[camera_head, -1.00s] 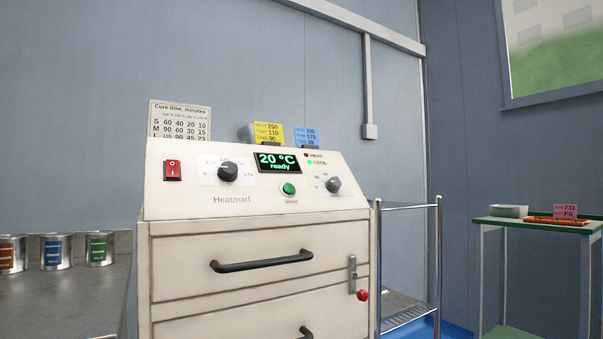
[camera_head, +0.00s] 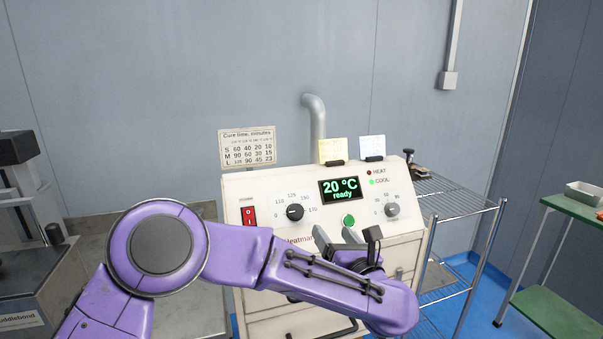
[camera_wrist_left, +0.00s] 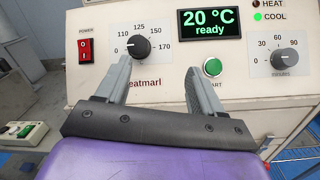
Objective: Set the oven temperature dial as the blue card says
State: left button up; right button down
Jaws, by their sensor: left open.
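The oven temperature dial (camera_head: 295,212) is a black knob on the cream sloped panel, with marks from 0 to 170. In the left wrist view the dial (camera_wrist_left: 139,46) has its white pointer toward the left, on the low side. My left gripper (camera_head: 328,233) is open and empty in front of the panel, apart from the knob. In the wrist view its left fingertip (camera_wrist_left: 122,62) appears just below the dial. The blue card (camera_head: 372,146) stands on the oven top, looking pale; its writing is unreadable now. My right gripper is not in view.
The display (camera_head: 339,188) reads 20 °C, ready. A green button (camera_head: 348,220) and a grey minutes dial (camera_head: 392,209) lie right of it, a red power switch (camera_head: 249,215) far left. A yellow card (camera_head: 332,150) and cure-time chart (camera_head: 247,148) stand behind. A wire rack (camera_head: 455,200) is right.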

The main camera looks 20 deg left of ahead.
aim_at(298, 214)
pick_arm(q)
jog(key=w+a+n+p, duration=0.1)
jog(key=w+a+n, duration=0.1)
jog(key=a, duration=0.1)
jog(key=w+a+n+g+y+p, duration=0.1)
jog(key=w+a+n, duration=0.1)
jog(key=a, duration=0.1)
jog(key=w+a+n+g+y+p, duration=0.1)
jog(key=w+a+n, duration=0.1)
jog(key=a, duration=0.1)
jog(key=shift+w+a+f, duration=0.2)
jog(key=shift+w+f, duration=0.05)
jog(key=shift+w, duration=0.05)
jog(key=c, duration=1)
